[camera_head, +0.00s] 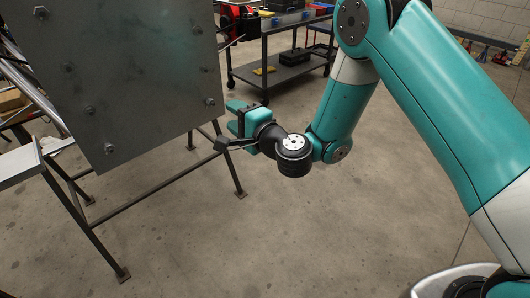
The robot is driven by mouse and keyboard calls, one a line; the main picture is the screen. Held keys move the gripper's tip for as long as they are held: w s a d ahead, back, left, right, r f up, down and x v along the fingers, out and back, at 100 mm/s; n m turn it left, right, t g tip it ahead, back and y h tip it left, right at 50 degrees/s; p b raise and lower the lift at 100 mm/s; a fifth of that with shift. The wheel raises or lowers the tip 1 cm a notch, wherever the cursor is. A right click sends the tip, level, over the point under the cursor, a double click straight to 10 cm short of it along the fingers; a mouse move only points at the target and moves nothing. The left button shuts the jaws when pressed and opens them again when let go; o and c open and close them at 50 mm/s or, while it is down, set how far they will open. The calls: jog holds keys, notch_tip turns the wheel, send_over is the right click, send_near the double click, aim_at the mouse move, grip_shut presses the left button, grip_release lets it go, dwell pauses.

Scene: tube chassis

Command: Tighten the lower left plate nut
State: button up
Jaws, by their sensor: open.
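A grey metal plate (140,60) stands upright in the left half of the head view, with several nuts on its face. The lower left plate nut (108,148) sits near the plate's bottom left corner and is in clear view. A nut (209,101) also shows near the lower right corner. My gripper (232,115) is open and empty, its teal fingers pointing left. In the picture it is just right of the plate's lower right edge, well away from the lower left nut.
A dark steel stand (165,183) with thin legs is below the plate. Metal tubes (32,85) and a pale flat surface (22,160) are at the left. A tool cart (285,72) stands behind. The concrete floor in front is clear.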

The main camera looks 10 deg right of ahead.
jog(key=b+v, duration=0.9)
jog(key=b, duration=0.2)
jog(key=shift+s+d, duration=0.2)
jog(key=shift+s, duration=0.1)
